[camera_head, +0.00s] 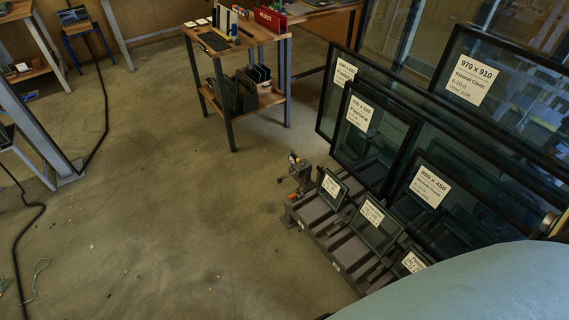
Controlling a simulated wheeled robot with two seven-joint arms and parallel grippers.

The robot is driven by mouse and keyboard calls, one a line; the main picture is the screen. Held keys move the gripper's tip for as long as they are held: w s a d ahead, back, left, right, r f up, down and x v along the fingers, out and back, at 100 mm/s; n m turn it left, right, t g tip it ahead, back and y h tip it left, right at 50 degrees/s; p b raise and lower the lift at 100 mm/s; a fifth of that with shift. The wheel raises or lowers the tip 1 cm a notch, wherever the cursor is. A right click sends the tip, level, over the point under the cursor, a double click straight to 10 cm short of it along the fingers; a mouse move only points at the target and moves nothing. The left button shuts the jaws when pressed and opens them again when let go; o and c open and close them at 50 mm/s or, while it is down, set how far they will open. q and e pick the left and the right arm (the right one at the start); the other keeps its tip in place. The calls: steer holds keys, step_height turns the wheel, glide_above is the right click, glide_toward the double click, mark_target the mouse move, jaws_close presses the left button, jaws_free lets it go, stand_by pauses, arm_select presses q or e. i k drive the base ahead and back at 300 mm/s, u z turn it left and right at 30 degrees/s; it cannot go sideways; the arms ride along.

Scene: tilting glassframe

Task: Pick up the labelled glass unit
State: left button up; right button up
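Several dark-framed glass units with white paper labels lean in a rack on the right; which one the task means cannot be told. A large unit (527,100) labelled 970 x 910 stands at the back right. A unit labelled 800 x 450 (462,212) stands at the middle right, and another labelled unit (380,140) is left of it. Small labelled units, such as one at the left end (334,188) and one beside it (378,226), stand in front on the low grey rack (340,248). Neither of my grippers is in view.
A wooden two-tier table (262,36) with a red "REJECT" holder (270,19) stands at the top centre. A small clamp-like device (297,172) sits at the rack's left end. A black cable (103,130) crosses the floor at left. The middle floor is clear.

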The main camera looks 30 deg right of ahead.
mark_target(333, 191)
steer(key=u, duration=0.1)
steer(key=i, duration=1.95)
steer(key=z, duration=1.3)
steer(key=i, duration=1.05)
steer(key=z, duration=1.2)
steer(key=i, duration=0.25)
steer(key=z, duration=0.3)
